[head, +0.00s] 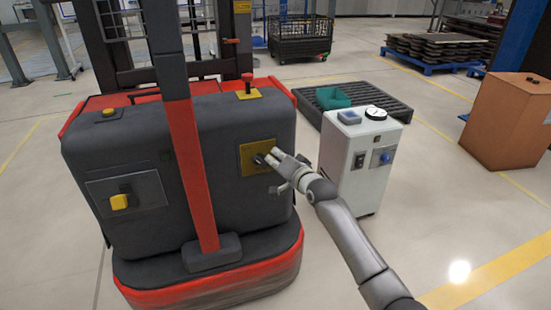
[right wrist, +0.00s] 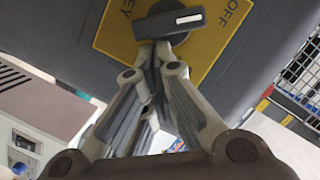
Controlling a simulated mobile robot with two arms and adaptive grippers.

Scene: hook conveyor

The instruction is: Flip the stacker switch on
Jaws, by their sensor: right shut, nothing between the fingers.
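The stacker (head: 130,150) is a dark grey machine with red trim. On its right side is a yellow plate (head: 247,172) with a dark rotary switch (head: 258,159). In the right wrist view the yellow plate (right wrist: 208,58) reads "KEY" and "OFF". The switch (right wrist: 160,24) there is a black knob whose white mark points towards "OFF". My right gripper (head: 274,155) is shut and empty. Its fingertips (right wrist: 154,50) are right at the knob's lower edge; I cannot tell whether they touch it. My left gripper is not in view.
A white cabinet (head: 355,188) with a blue knob stands close to the right of my gripper. Behind it is a dark pallet (head: 385,95) with a green bin (head: 332,97). The stacker also bears a red button (head: 247,77) and a yellow knob (head: 119,201).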

